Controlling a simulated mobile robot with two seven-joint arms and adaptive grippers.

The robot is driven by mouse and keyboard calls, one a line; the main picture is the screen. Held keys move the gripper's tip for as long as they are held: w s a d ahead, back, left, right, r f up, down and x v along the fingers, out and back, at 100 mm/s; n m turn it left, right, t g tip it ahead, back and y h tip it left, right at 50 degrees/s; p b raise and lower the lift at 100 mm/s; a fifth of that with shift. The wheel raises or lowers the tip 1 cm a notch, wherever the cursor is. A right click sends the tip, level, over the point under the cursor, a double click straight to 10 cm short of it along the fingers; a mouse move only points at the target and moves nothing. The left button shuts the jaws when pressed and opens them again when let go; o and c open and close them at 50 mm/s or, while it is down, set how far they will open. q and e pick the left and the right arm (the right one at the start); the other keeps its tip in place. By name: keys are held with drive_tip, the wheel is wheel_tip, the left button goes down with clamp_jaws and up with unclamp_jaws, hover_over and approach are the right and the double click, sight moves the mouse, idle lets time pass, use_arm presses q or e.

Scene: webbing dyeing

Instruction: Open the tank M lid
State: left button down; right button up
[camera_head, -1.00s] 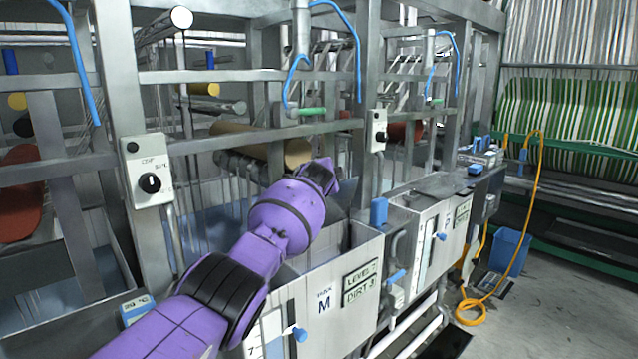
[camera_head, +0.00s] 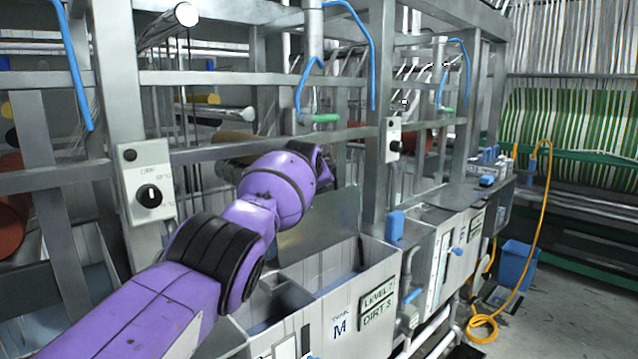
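Tank M (camera_head: 340,327) is a pale box with a black "M" on its front, at the lower middle. Its top is uncovered and the inside shows, with a divider across it. A flat grey panel, which looks like the lid (camera_head: 322,232), stands steeply tilted at the tank's back edge. My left arm comes in purple from the lower left and reaches over the tank. My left gripper (camera_head: 325,162) is at the arm's far end, by the panel's upper edge. My wrist mostly hides its fingers, so its grip on the panel cannot be made out. My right gripper is out of view.
A metal frame with posts and rails stands behind and above the tank. A control box with a black knob (camera_head: 148,196) is left of my arm. A blue hose with a green handle (camera_head: 325,118) hangs above. Another tank (camera_head: 447,255) adjoins on the right.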

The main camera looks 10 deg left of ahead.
use_arm(q)
drive_tip(key=shift+f, duration=0.1)
drive_tip(key=c, duration=1.8)
unclamp_jaws()
drive_tip(key=shift+d, duration=0.1)
drive_tip(key=shift+s+r, duration=0.2)
drive_tip(key=shift+r, duration=0.05)
drive_tip(key=shift+v, duration=3.8)
drive_tip(key=shift+f, duration=0.15)
